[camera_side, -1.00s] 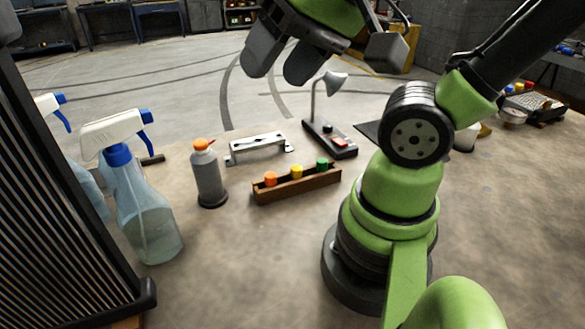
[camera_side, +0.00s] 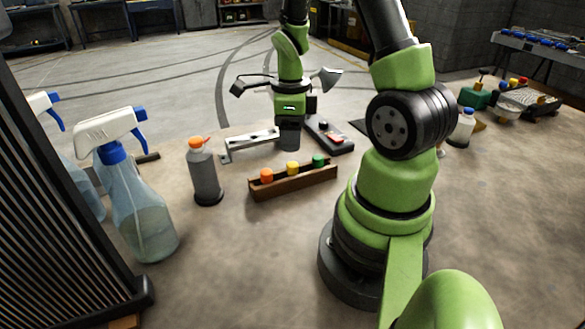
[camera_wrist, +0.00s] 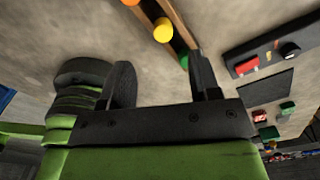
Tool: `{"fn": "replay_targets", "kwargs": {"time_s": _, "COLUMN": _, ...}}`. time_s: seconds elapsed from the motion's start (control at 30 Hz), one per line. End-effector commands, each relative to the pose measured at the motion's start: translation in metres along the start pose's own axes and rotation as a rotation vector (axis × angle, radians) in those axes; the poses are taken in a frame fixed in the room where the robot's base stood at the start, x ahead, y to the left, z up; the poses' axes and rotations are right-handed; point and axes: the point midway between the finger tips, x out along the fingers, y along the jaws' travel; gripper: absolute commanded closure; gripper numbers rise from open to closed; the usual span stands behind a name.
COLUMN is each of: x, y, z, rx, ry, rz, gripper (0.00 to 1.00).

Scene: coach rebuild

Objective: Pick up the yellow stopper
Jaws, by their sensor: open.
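The yellow stopper (camera_side: 292,168) stands in the middle of a narrow wooden rack (camera_side: 312,182), between an orange stopper (camera_side: 267,176) and a green stopper (camera_side: 318,160). In the wrist view the yellow stopper (camera_wrist: 163,30) shows past my fingertips, with the green stopper (camera_wrist: 184,62) close to the right finger. My gripper (camera_side: 288,142) points down just behind the rack in the side view, apart from the yellow stopper. Its fingers (camera_wrist: 163,78) are spread with nothing held between them. Its height above the table is hard to tell.
A grey bottle with an orange cap (camera_side: 204,175) stands left of the rack, and a spray bottle (camera_side: 145,215) further left. A metal bracket (camera_side: 245,144) and a black switch panel (camera_side: 333,139) lie behind the rack. The table in front of the rack is clear.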

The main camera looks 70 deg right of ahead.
Motion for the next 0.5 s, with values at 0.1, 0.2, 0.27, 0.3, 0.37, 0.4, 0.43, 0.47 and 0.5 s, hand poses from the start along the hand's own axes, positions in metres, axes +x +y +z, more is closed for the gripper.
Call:
{"fn": "replay_targets", "kwargs": {"time_s": 0.1, "x": 0.016, "y": 0.001, "z": -0.001, "rx": -0.001, "ry": 0.003, "rz": 0.004, "gripper": 0.43}}
{"fn": "replay_targets", "kwargs": {"time_s": 0.2, "x": 0.023, "y": 0.001, "z": 0.000, "rx": -0.002, "ry": 0.002, "rz": 0.003, "gripper": 0.43}}
{"fn": "replay_targets", "kwargs": {"time_s": 0.27, "x": 0.026, "y": 0.000, "z": 0.000, "rx": -0.003, "ry": 0.001, "rz": 0.001, "gripper": 0.43}}
{"fn": "replay_targets", "kwargs": {"time_s": 0.3, "x": 0.029, "y": 0.000, "z": -0.001, "rx": -0.003, "ry": 0.001, "rz": 0.002, "gripper": 0.43}}
{"fn": "replay_targets", "kwargs": {"time_s": 0.37, "x": 0.034, "y": -0.001, "z": -0.001, "rx": -0.003, "ry": 0.002, "rz": 0.002, "gripper": 0.43}}
{"fn": "replay_targets", "kwargs": {"time_s": 0.4, "x": 0.040, "y": -0.001, "z": -0.002, "rx": -0.002, "ry": 0.003, "rz": 0.004, "gripper": 0.43}}
{"fn": "replay_targets", "kwargs": {"time_s": 0.43, "x": 0.044, "y": -0.001, "z": -0.003, "rx": -0.001, "ry": 0.003, "rz": 0.005, "gripper": 0.43}}
{"fn": "replay_targets", "kwargs": {"time_s": 0.47, "x": 0.049, "y": -0.002, "z": -0.003, "rx": -0.001, "ry": 0.003, "rz": 0.005, "gripper": 0.43}}
{"fn": "replay_targets", "kwargs": {"time_s": 0.5, "x": 0.055, "y": -0.003, "z": -0.004, "rx": -0.001, "ry": 0.003, "rz": 0.005, "gripper": 0.43}}
